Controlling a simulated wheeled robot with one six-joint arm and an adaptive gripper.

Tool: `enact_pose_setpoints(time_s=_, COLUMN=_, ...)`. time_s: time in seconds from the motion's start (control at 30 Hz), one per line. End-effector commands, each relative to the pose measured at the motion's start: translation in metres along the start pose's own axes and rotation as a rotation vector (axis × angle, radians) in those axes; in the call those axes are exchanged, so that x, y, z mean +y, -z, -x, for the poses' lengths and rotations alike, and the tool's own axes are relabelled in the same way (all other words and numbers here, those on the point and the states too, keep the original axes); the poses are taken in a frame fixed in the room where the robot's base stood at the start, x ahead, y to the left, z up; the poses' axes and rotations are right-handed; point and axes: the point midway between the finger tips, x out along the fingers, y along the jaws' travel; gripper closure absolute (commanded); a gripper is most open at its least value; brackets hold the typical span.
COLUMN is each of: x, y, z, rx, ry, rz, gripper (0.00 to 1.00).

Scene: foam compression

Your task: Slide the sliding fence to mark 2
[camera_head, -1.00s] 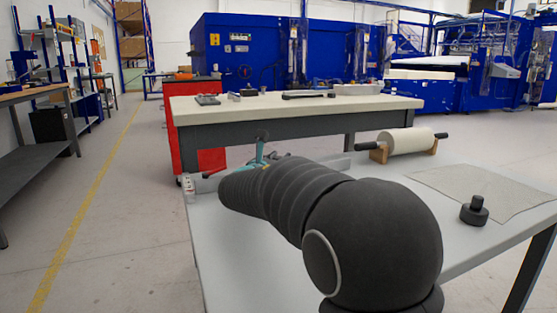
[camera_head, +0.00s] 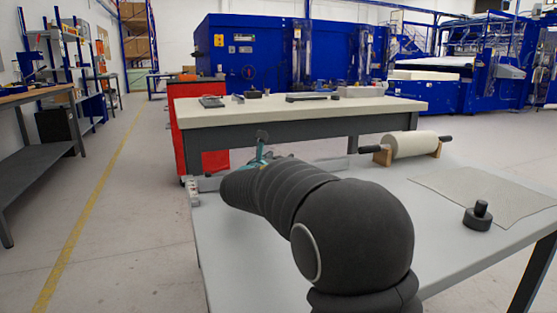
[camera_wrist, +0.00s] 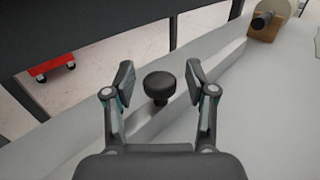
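The sliding fence (camera_wrist: 220,63) is a long pale grey bar running diagonally across the grey bench in the wrist view. A round black knob (camera_wrist: 160,86) stands near its lower end. My gripper (camera_wrist: 160,78) is open, with one finger on each side of the knob and a gap on both sides. I cannot make out mark 2 in either view.
A roll on wooden cradles (camera_head: 411,144) stands at the bench's back right. A grey sheet (camera_head: 480,190) and a black knobbed weight (camera_head: 478,216) lie at the right. A second table (camera_head: 300,107) stands behind, beside a red cabinet (camera_head: 186,130).

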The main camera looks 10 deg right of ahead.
Motion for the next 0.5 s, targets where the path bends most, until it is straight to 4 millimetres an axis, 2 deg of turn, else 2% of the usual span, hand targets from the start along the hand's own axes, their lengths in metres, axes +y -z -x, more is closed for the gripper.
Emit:
enact_pose_setpoints(time_s=0.17, x=0.000, y=0.000, z=0.002, rx=0.000, ry=0.000, rz=0.000, gripper=0.44)
enact_pose_setpoints(time_s=0.27, x=0.001, y=-0.001, z=0.010, rx=0.000, ry=-0.001, rz=-0.001, gripper=0.44)
enact_pose_setpoints(time_s=0.5, x=0.001, y=-0.001, z=0.053, rx=-0.001, ry=-0.004, rz=-0.001, gripper=0.44)
